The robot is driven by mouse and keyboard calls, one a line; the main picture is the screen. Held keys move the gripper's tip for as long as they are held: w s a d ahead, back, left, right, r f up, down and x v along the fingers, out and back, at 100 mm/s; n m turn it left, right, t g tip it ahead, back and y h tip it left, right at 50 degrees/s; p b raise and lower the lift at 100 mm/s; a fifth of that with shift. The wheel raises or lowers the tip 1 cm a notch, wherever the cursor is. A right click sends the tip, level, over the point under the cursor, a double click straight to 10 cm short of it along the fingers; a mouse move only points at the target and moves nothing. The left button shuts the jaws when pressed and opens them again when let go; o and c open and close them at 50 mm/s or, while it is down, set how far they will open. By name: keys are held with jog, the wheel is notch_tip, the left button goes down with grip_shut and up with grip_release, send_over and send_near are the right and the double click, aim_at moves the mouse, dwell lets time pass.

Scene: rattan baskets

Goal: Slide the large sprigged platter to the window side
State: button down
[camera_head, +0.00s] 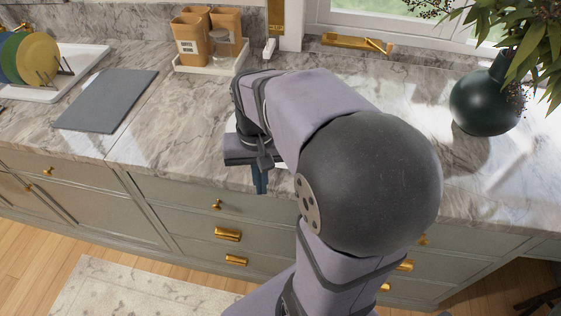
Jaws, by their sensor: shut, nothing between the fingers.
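No large sprigged platter can be made out on the counter (180,130). A small white sliver shows beside my gripper, partly behind my arm, and I cannot tell whether it belongs to a platter. My gripper (260,183) is shut and empty, pointing down at the front edge of the counter, above the drawers. My arm hides much of the middle of the counter. The window (400,10) is at the back, right of centre.
A grey board (106,101) lies at the left, near a rack of coloured plates (36,58). Brown canisters (191,40) stand on a white tray (187,66) at the back. A dark round vase (486,103) with leaves stands at the right.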

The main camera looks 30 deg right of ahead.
aim_at(279, 177)
jog(key=d+r+m, duration=0.4)
jog(key=d+r, duration=0.1)
jog(key=r, duration=0.1)
jog(key=f, duration=0.6)
jog(key=f+p, duration=0.1)
jog(key=f, duration=0.2)
jog(key=shift+w+a+f, duration=0.25)
jog(key=shift+w, duration=0.15)
jog(key=shift+w+d+f+p, duration=0.1)
jog(key=shift+w+d+p, duration=0.45)
jog(key=shift+w+d, duration=0.9)
jog(key=w+d+p, duration=0.6)
jog(key=w+d, duration=0.6)
jog(key=d, duration=0.1)
jog(key=shift+w+p, duration=0.35)
jog(key=shift+w, duration=0.05)
